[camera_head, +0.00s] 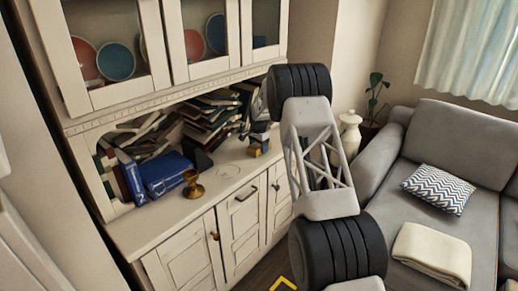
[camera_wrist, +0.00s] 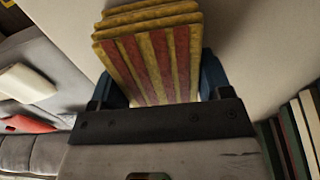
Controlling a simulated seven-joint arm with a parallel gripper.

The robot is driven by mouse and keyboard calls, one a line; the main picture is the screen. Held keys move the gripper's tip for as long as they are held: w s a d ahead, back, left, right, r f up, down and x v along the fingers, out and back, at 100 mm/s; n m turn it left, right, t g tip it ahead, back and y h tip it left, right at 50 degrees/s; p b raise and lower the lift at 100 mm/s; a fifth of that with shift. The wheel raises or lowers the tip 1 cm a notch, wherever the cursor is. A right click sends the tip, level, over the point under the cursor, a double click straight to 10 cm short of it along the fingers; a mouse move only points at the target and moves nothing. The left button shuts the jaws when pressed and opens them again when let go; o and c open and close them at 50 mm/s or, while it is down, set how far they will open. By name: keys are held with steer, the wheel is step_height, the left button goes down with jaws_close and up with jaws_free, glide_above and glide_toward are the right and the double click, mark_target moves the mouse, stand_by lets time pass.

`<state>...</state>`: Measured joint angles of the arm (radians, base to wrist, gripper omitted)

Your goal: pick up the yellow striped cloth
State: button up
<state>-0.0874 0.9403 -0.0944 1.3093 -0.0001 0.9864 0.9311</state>
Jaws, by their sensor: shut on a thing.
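The yellow striped cloth (camera_wrist: 150,62) is a folded stack of several layers with yellow and dark red stripes, at the top middle of the wrist view. My gripper (camera_wrist: 158,72) is shut on it, with a blue finger on either side of the cloth. The cloth's lower end is hidden behind the dark gripper body. In the head view my arm stands in front of the cabinet's right end, and I cannot make out the fingers or the cloth there.
A grey sofa (camera_head: 385,160) at right carries a zigzag cushion (camera_head: 437,189) and a cream folded blanket (camera_head: 432,251). A white vase (camera_head: 350,131) stands behind my arm.

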mark_target(259, 145)
steer(key=shift+r, duration=1.65)
steer(key=shift+s+r, duration=0.1)
steer(key=shift+s, duration=0.2)
steer(key=s+d+r, duration=0.1)
steer(key=s, duration=1.4)
steer(key=shift+s+d+r, duration=0.15)
steer(key=shift+s+d, duration=0.05)
steer(key=shift+o, duration=1.2)
steer(key=shift+c, duration=0.8)
steer(key=s+a+r+n, duration=0.1)
steer(key=a+n, duration=0.3)
steer(key=a, duration=0.6)
steer(key=s+a+r+n, duration=0.2)
steer(key=a+n, duration=0.3)
steer(key=a, duration=0.5)
steer(key=shift+s+a, duration=0.15)
steer(key=shift+s, duration=0.3)
